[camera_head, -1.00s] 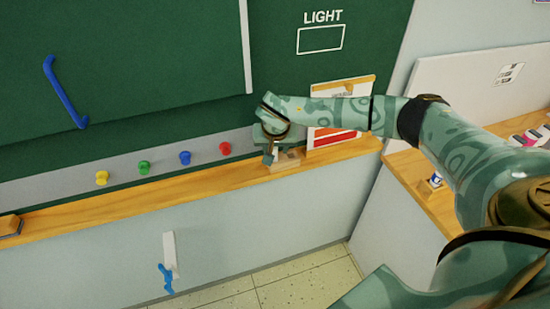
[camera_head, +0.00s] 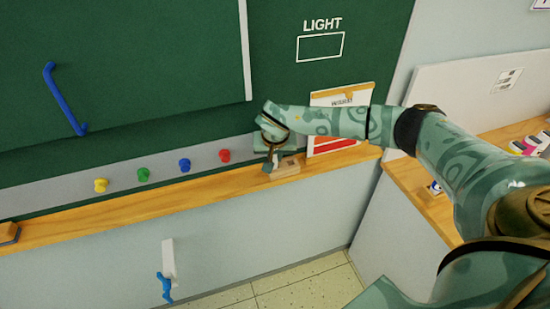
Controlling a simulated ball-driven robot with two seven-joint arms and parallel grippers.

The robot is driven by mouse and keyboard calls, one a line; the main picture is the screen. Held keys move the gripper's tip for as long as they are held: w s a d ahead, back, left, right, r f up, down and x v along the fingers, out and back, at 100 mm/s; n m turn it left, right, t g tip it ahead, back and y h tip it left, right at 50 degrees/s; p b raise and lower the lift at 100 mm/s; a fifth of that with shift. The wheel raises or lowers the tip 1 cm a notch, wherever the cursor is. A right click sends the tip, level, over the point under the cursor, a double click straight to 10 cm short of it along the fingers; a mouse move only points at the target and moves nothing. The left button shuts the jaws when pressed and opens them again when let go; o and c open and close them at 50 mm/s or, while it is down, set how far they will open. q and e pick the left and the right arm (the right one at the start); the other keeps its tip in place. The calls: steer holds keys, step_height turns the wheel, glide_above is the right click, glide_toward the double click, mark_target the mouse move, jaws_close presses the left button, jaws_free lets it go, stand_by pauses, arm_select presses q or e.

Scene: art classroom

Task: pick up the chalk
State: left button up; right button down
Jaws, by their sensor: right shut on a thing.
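My right gripper (camera_head: 272,165) is at the wooden ledge (camera_head: 130,211) under the green chalkboard, pointing down at a small light wooden box (camera_head: 288,168). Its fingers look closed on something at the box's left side. The held thing is too small and too hidden by the fingers to make out, and I cannot see the chalk clearly. My left gripper is not in view.
Yellow, green, blue and red magnets (camera_head: 225,155) sit on the grey strip left of my gripper. A poster (camera_head: 338,145) stands behind the ledge at right. An eraser (camera_head: 8,233) lies at the far left. A side counter (camera_head: 420,190) is at right.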

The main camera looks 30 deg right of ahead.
steer(key=r, duration=0.3)
steer(key=shift+a+r, duration=0.1)
steer(key=shift+a, duration=0.15)
steer(key=s+a+r+p, duration=0.2)
steer(key=s+a+r, duration=0.2)
steer(key=a+r, duration=0.7)
steer(key=s+a+n+y+b, duration=0.1)
steer(key=s+n+b, duration=0.3)
steer(key=s, duration=0.7)
steer(key=shift+s+a+n+t+y, duration=0.35)
steer(key=shift+n+y, duration=0.35)
steer(key=shift+n, duration=0.5)
